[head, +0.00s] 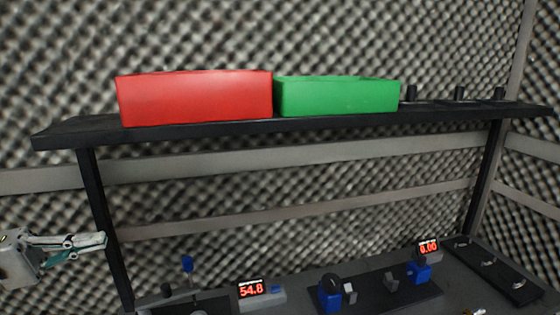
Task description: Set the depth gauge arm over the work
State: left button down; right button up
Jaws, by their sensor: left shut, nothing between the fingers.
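My left gripper (104,240) is at the left edge, its fingers pointing right and closed with nothing between them. It is in the air, left of and above the bench devices and apart from them. On the bench at the right, a dark plate (375,292) carries a blue block with a black round part (330,291), a small grey block (391,281) and another blue block (419,272) below a red display reading 0.00 (428,247). I cannot tell which part is the depth gauge arm or the work. My right gripper is not recognisable in view.
A second display reads 54.8 (251,289), beside a blue-topped lever (188,265). A dark strip with several small metal parts (488,262) lies at the right. Above the bench, a black shelf (75,131) holds a red bin (195,98) and a green bin (337,97).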

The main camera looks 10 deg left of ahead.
aim_at(167, 295)
jog(key=k+l, duration=0.45)
jog(key=l, duration=0.25)
jog(key=k+l, duration=0.25)
jog(key=l, duration=0.1)
